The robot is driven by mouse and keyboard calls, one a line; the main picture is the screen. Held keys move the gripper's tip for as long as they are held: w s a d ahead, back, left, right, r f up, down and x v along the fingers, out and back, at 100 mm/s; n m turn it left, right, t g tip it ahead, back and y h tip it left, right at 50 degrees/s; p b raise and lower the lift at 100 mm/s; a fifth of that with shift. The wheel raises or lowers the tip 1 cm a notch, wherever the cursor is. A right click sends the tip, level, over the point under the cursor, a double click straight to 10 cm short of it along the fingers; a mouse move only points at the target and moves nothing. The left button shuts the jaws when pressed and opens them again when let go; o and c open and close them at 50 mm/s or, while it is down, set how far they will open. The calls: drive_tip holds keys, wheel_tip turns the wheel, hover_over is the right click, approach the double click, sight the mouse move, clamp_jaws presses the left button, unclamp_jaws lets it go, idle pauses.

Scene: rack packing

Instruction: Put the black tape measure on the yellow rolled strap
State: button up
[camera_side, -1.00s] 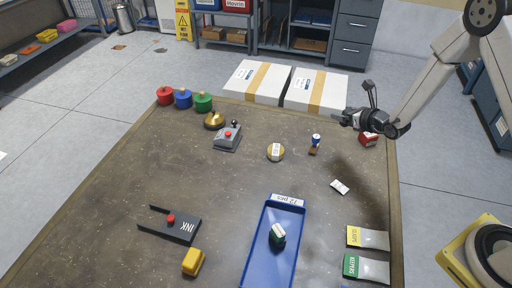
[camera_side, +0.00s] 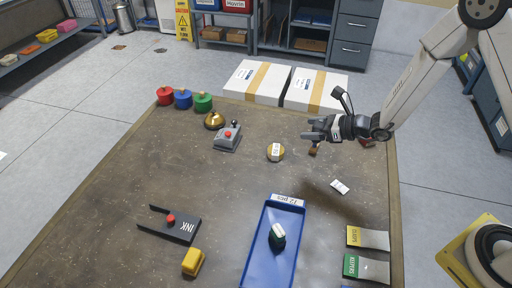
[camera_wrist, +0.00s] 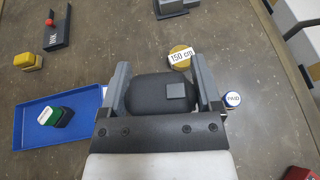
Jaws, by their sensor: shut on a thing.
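My gripper (camera_side: 314,129) is above the table, right of the yellow rolled strap. In the wrist view its two grey fingers (camera_wrist: 163,80) are closed on the black tape measure (camera_wrist: 155,94), a rounded black body with a small grey square on it. In the side view the tape measure cannot be told apart from the dark gripper. The yellow rolled strap (camera_side: 275,152) is a flat ochre disc lying on the table with a white label across its top. The wrist view shows this strap (camera_wrist: 178,52), labelled "150 cm", just beyond the fingers, with nothing on it.
A grey box with a red button (camera_side: 228,136) stands left of the strap. A blue-and-white round item (camera_wrist: 231,98) lies right of the gripper. White boxes (camera_side: 257,82) stand behind. Table between strap and tray is clear.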

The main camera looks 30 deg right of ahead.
drive_tip(key=s+a+n+g+y, duration=0.1)
drive_tip(key=s+a+n, duration=0.1)
drive_tip(key=a, duration=0.1)
hover_over(271, 148)
drive_tip(key=s, duration=0.1)
wheel_tip(271, 148, down, 8)
drive_tip(key=shift+s+d+f, duration=0.1)
drive_tip(key=shift+w+f, duration=0.25)
drive_tip(key=shift+f, duration=0.1)
idle(0.3)
drive_tip(key=shift+w+f, duration=0.3)
drive_tip(key=shift+f, duration=1.5)
drive_tip(key=shift+f, duration=0.15)
